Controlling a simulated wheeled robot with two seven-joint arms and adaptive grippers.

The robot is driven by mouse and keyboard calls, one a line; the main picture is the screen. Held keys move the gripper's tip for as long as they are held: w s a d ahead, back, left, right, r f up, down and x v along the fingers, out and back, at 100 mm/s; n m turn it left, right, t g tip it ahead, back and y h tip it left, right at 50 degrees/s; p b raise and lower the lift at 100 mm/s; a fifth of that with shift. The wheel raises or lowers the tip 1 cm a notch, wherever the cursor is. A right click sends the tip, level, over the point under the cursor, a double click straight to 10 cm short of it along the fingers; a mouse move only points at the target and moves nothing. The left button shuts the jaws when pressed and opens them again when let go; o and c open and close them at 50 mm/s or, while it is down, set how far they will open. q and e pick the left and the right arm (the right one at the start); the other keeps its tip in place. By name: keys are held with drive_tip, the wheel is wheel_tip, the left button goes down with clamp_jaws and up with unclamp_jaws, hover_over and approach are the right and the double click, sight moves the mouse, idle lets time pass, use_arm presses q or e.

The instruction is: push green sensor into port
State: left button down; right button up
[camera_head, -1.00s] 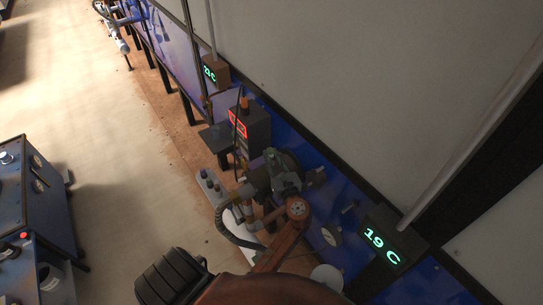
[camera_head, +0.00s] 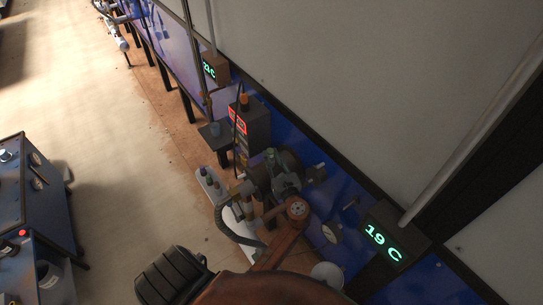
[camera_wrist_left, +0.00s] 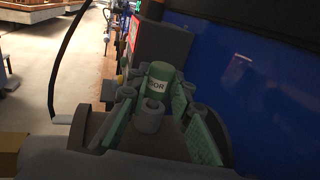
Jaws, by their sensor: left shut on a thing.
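The green sensor (camera_wrist_left: 158,76) is a short green cylinder with a white label on its side, partly readable as "OR". It stands between the fingers of my left gripper (camera_wrist_left: 160,100) in the left wrist view, and the gripper is shut on it. In the head view my left gripper (camera_head: 284,180) is over the blue bench, with the green sensor (camera_head: 270,155) small at its tip. I cannot make out the port or whether the sensor touches it. My right gripper is not in view.
A dark box with a red display (camera_head: 238,118) stands just beyond the gripper. A pale strip with several knobs (camera_head: 209,182) lies left of it. A "19 C" display box (camera_head: 385,240) is at the right.

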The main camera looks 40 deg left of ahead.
use_arm(q)
drive_tip(key=shift+f+b, duration=0.4)
drive_tip(key=shift+f, duration=0.45)
drive_tip(key=c, duration=1.7)
unclamp_jaws()
drive_tip(key=shift+o, duration=0.2)
drive_tip(key=shift+r, duration=0.1)
wheel_tip(320, 180, up, 10)
